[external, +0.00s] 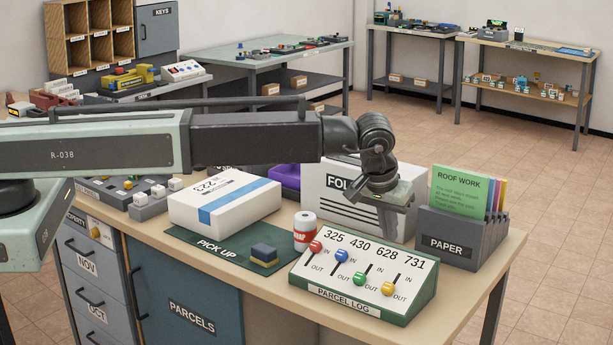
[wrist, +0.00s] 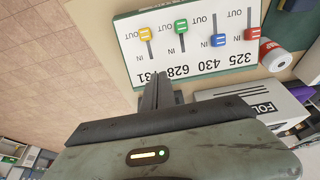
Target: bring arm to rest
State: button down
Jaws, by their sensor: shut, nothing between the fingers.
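My gripper (external: 398,222) hangs at the end of my outstretched arm, pointing down. In the external view it overlaps the white FOL... box (external: 330,205) and shows just above the top edge of the parcel log panel (external: 420,290). In the wrist view my fingers (wrist: 158,88) are together and empty, close to the panel's number edge. The panel's red slider (external: 316,246) and blue slider (external: 341,255) are at the IN end. The green slider (external: 359,279) and yellow slider (external: 387,288) are at the OUT end.
A grey paper holder (external: 445,245) with coloured folders stands right of the panel. A red-and-white can (external: 305,230), a white parcel (external: 225,200) and a dark stamp (external: 264,255) on the green pick-up mat (external: 213,252) are to the left. Open floor (external: 560,250) lies right of the desk.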

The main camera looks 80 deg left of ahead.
jog(key=s+d+f+m+g+h+b, duration=0.1)
jog(key=s+f+m, duration=0.2)
jog(key=s, duration=1)
jog(key=s+f+m+g+h+b, duration=0.1)
jog(key=s+m, duration=0.5)
jog(key=s, duration=0.6)
notch_tip(320, 180, down, 2)
jog(key=shift+s+d+f+g+h+b, duration=0.1)
jog(key=shift+s+d+g+h+b, duration=0.3)
jog(key=shift+b, duration=0.3)
